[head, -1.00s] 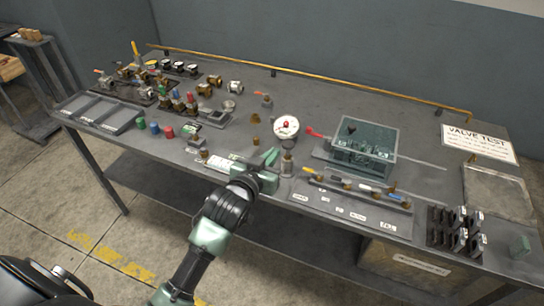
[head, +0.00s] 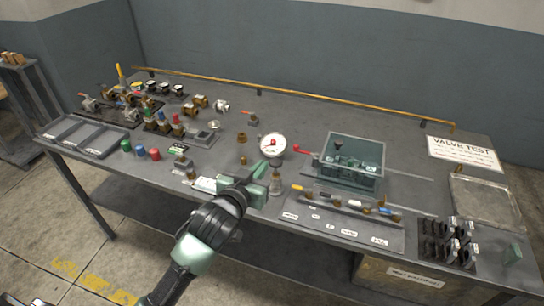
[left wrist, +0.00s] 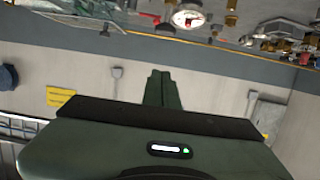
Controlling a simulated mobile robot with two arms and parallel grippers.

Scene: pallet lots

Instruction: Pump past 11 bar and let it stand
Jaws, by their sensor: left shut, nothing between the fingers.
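The pressure gauge (head: 273,146), a white round dial with a red centre, stands on a brass fitting near the middle of the bench. Its reading is too small to tell. It also shows in the left wrist view (left wrist: 188,18). The test pump is a teal open-topped tank (head: 352,178) to the right, with a red-ended lever (head: 303,152) sticking out to its left. My left gripper (head: 264,170) is shut and empty, just in front of the gauge in the picture. Its closed fingers show in the left wrist view (left wrist: 160,88). My right gripper is not in view.
Brass valves and coloured caps (head: 140,150) crowd the left side. A rack of colour-handled tools (head: 345,205) lies before the tank. Black clamps (head: 447,240), a metal tray (head: 485,200) and a VALVE TEST sign (head: 465,153) are at the right. A brass rail (head: 290,96) runs along the back.

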